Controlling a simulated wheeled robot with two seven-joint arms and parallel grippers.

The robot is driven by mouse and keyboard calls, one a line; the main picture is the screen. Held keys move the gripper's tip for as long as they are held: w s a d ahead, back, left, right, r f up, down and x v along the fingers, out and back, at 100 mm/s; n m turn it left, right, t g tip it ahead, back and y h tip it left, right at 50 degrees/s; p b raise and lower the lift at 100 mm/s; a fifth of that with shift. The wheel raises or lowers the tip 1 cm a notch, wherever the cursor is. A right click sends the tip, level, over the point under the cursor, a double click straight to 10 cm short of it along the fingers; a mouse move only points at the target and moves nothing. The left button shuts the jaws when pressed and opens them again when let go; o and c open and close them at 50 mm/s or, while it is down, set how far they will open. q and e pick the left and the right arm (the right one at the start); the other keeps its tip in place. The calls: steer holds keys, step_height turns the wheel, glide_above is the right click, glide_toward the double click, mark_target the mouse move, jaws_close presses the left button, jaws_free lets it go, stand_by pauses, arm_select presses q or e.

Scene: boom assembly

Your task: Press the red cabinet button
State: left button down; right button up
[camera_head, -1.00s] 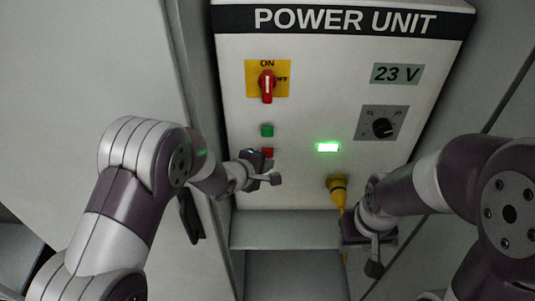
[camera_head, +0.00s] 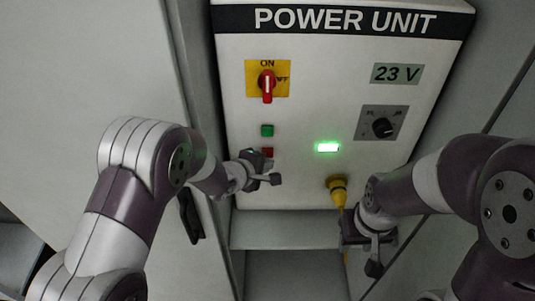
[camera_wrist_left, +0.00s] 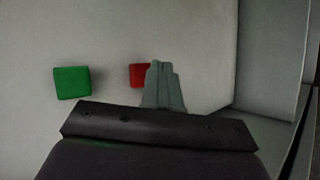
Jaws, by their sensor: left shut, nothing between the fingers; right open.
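The red button (camera_head: 267,152) is a small square on the front of the white power unit, just below the green button (camera_head: 267,131). In the left wrist view the red button (camera_wrist_left: 138,75) is partly hidden behind the fingertips of my left gripper (camera_wrist_left: 164,82), and the green button (camera_wrist_left: 72,83) lies to the left. In the head view my left gripper (camera_head: 266,168) is shut and empty, right by the red button. I cannot tell whether it touches the button. My right gripper (camera_head: 376,255) is open, low on the right near the yellow plug (camera_head: 338,190).
The panel also has a red rotary switch (camera_head: 267,85) on a yellow plate, a black dial (camera_head: 382,127), a lit green lamp (camera_head: 328,147) and a display (camera_head: 397,74) reading 23 V. A cabinet door with a dark handle (camera_head: 191,214) stands close left of the panel.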

stand_by(0.4)
arm_select(q)
steer(key=shift+w+p, duration=0.4)
steer(key=shift+w, duration=0.05)
steer(key=shift+w+p, duration=0.3)
steer(key=shift+w, duration=0.15)
stand_by(0.6)
steer(key=shift+s, duration=0.9)
steer(key=s, duration=0.5)
steer(key=shift+p, duration=0.35)
